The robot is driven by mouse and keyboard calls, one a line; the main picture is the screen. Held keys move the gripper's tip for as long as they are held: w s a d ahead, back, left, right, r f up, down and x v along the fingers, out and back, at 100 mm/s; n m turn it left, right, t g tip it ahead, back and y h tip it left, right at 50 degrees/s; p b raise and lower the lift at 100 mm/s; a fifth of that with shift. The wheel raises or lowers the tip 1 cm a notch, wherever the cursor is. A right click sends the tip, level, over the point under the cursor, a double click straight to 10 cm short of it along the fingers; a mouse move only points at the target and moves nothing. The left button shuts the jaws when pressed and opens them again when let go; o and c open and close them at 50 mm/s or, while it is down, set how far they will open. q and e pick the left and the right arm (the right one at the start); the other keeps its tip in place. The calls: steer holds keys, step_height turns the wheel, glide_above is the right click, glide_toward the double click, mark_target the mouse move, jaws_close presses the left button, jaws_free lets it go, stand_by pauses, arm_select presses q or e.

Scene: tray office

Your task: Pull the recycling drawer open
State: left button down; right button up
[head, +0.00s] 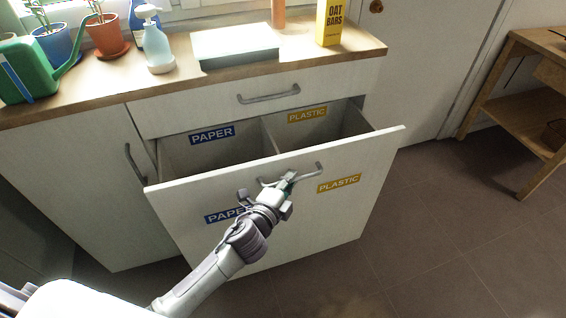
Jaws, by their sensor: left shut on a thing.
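The recycling drawer (370,150) stands pulled out of the white cabinet. Its inside shows two compartments, a left one with a blue PAPER label (212,134) and a right one with a yellow PLASTIC label (307,115). Both compartments look empty as far as I can see. The drawer front has a grey bar handle (318,168) near its top edge, with PAPER and PLASTIC labels below it. My left gripper (288,180) is shut on the handle, in front of the drawer. My arm covers part of the front's PAPER label. My right gripper is not in view.
A shut drawer (268,92) sits above. The counter (220,73) holds a green watering can (28,70), potted plants, a soap bottle (158,50), a white tray (235,45) and an oat bars box (330,22). A wooden shelf (520,115) stands right; floor between is clear.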

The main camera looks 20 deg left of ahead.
arm_select(q)
steer(key=shift+s+d, duration=0.35)
steer(key=shift+s, duration=0.2)
steer(key=c, duration=1.5)
jaws_free()
steer(key=v, duration=1.2)
steer(key=shift+d, duration=0.1)
